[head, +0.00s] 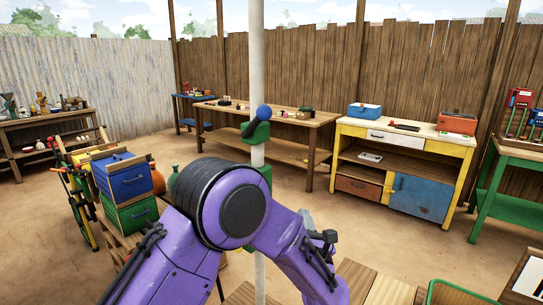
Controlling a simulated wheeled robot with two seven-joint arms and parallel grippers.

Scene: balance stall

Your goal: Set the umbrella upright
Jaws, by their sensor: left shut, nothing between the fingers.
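The umbrella shows as a white pole (257,70) that runs from the top edge down the middle of the view. It looks close to vertical. Its canopy is out of view above. The pole's foot is not clear. My right gripper is not in view.
Blue and green crates (122,177) stand at the left. A long wooden table (268,113) and a yellow-framed bench (400,138) stand by the fence. A green table (520,157) is at the right. Wooden boards (390,291) lie low in front. Open dirt floor lies between.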

